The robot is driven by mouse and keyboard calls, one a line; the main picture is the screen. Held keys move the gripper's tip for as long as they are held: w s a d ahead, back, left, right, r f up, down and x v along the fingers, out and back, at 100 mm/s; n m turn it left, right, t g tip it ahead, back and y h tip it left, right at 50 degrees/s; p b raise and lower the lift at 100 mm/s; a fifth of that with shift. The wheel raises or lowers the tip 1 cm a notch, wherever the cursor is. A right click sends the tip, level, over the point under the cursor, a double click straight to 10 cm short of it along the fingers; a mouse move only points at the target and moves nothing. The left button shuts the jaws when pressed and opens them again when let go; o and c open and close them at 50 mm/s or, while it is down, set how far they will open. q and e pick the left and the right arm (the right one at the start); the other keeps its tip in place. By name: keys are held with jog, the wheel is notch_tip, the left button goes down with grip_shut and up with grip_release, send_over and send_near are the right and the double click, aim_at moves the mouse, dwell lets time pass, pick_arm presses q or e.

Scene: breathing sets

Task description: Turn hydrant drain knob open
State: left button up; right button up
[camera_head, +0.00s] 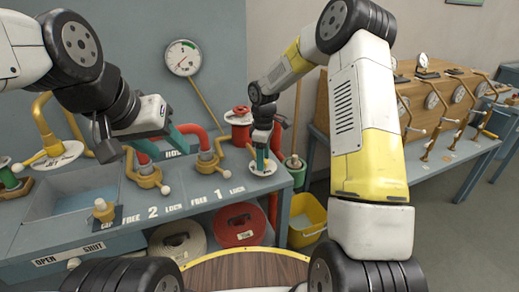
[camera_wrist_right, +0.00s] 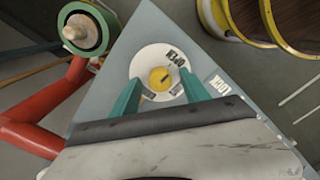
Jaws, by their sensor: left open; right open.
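The drain knob (camera_wrist_right: 162,78) is a small yellow round knob with a dark mark, on a white disc (camera_wrist_right: 150,58) labelled OPEN near the bench corner. In the head view the disc (camera_head: 263,170) shows under my right gripper (camera_head: 262,155), which hides the knob. In the right wrist view the teal fingers of my right gripper (camera_wrist_right: 160,88) are open, one on each side of the knob. I cannot tell whether they touch it. My left gripper (camera_head: 176,142) is open and empty over the bench, by the red hose pipe (camera_head: 188,134).
Brass valves (camera_head: 146,178) labelled FREE and LOCK stand on the bench left of the disc. A gauge (camera_head: 183,57) hangs on the wall. A yellow bucket (camera_head: 308,222) stands right of the bench.

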notch_tip(320, 180, up, 8)
jog(key=shift+f, duration=0.2)
jog(key=shift+r, duration=0.1)
jog(key=s+d+r+m+t, duration=0.25)
jog(key=s+r, duration=0.35)
jog(key=r, duration=0.3)
jog(key=s+d+r+m+t+y, duration=0.1)
jog(key=s+r+m, duration=0.3)
jog(key=s, duration=0.7)
jog(key=s+d+r+m+t+y, duration=0.1)
jog(key=s+d+r+m+t, duration=0.1)
jog(key=s+m, duration=0.5)
jog(key=s+d+r, duration=0.1)
jog(key=s+r, duration=0.1)
jog(key=s, duration=0.3)
jog(key=shift+d+r+t, duration=0.15)
jog(key=shift+d+t, duration=0.05)
jog(key=shift+t, duration=0.15)
